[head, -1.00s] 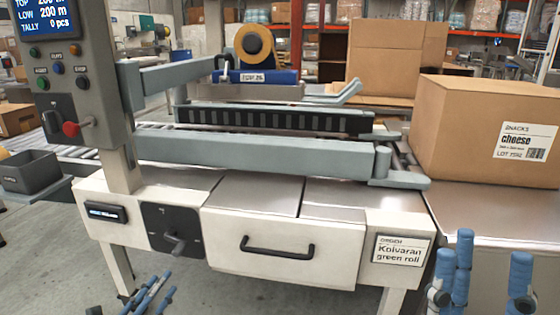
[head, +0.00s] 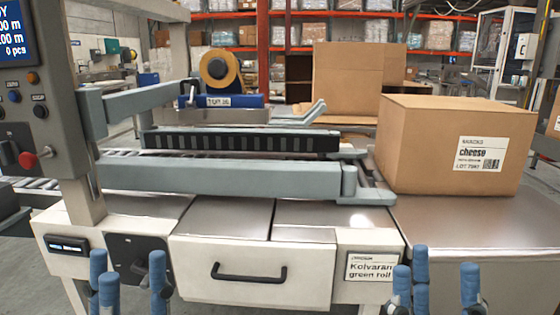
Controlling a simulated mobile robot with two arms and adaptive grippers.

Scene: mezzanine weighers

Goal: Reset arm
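My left gripper (head: 130,285) shows at the lower left of the head view, its blue fingers pointing up and spread apart, with nothing between them. It is in front of the machine's rotary switch panel (head: 125,250). My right gripper (head: 443,285) is at the lower right, also with blue fingers up and spread apart, empty. It is in front of the steel table (head: 475,232). Both grippers are cut off by the bottom edge, and their arms are hardly seen.
The machine has a drawer with a black handle (head: 248,272), a grey bar (head: 220,178) and a tape roll (head: 221,70). A control panel with a red knob (head: 27,160) stands left. A cardboard box labelled cheese (head: 425,140) sits right. Another box (head: 350,82) stands behind.

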